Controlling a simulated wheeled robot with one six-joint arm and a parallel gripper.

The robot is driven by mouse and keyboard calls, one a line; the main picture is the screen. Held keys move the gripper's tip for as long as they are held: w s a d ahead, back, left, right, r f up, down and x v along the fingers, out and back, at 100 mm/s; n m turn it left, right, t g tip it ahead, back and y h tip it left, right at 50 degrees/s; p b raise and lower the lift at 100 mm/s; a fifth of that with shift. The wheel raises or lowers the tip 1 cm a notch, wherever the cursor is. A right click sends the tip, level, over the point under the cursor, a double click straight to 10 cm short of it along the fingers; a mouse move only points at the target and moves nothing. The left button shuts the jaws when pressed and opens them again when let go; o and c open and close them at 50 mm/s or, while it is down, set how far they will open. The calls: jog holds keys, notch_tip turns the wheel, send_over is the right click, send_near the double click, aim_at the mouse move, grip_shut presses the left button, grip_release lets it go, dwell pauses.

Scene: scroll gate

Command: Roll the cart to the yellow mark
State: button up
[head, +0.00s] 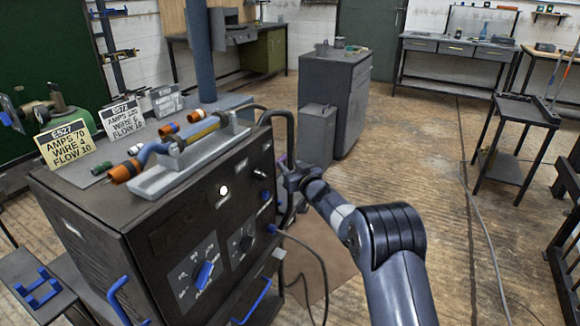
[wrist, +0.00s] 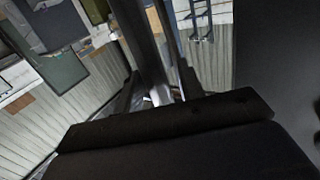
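The cart (head: 140,215) is a dark welding machine at the left in the head view, with dials, blue handles and a black upright handle bar (head: 291,135) on its right side. My gripper (head: 284,170) is at this bar, partly hidden by its own wrist. In the wrist view, a dark bar (wrist: 149,55) runs between the two fingers of my gripper (wrist: 158,90). The fingers stand apart, with light gaps beside the bar, so they look open around it. Contact cannot be made out. No yellow mark on the floor shows in either view.
A brown sheet (head: 322,250) lies on the floor right of the cart, with cables near it. A grey cabinet (head: 335,85) stands behind. A small dark table (head: 515,115) and a black rack (head: 568,215) stand at the right. The wooden floor between is mostly clear.

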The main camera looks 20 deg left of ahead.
jog(key=shift+o, duration=0.2)
jog(key=shift+w+d+r, duration=0.1)
jog(key=shift+s+d, duration=0.45)
jog(key=shift+d, duration=0.05)
jog(key=v, duration=0.9)
jog(key=shift+s, duration=0.2)
jog(key=shift+d, duration=0.1)
jog(key=shift+x, duration=5.45)
jog(key=shift+d, duration=0.15)
